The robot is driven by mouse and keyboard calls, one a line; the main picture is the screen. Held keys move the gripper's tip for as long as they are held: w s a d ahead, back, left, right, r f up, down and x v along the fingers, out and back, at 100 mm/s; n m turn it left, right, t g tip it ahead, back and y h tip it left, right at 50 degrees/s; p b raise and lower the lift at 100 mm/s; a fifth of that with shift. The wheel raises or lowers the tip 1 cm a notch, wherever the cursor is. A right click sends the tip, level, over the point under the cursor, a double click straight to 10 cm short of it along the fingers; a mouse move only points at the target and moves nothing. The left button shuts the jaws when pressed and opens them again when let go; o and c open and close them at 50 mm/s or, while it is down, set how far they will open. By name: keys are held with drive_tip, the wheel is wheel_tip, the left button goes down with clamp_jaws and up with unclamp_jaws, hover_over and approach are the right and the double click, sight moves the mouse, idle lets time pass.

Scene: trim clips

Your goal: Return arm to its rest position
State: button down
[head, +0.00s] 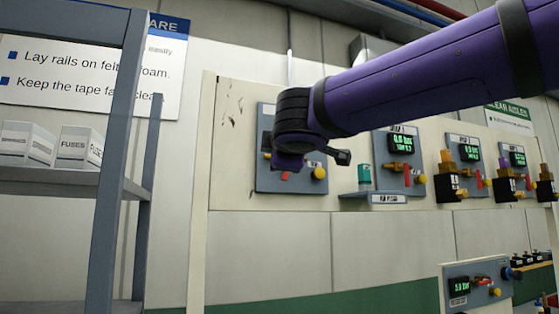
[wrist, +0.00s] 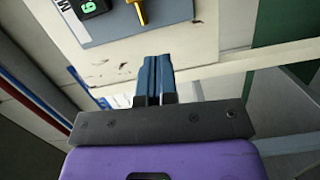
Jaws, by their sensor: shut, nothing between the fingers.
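My gripper (wrist: 156,64) shows in the wrist view as two blue fingers side by side, pressed together with nothing between them. It is held in the air, and its fingertips lie below the edge of a grey panel (wrist: 104,24) in the picture. In the head view my purple arm reaches in from the upper right. Its dark wrist end covers part of a grey panel (head: 262,178) on the cream board. The fingers cannot be made out clearly in the head view.
The cream board (head: 231,150) carries several panels with green displays (head: 400,143), red levers and brass fittings (head: 447,163). A grey shelf (head: 60,183) with white boxes (head: 79,147) stands at left. A lower panel (head: 470,286) is at bottom right.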

drive_tip(key=shift+s, duration=0.75)
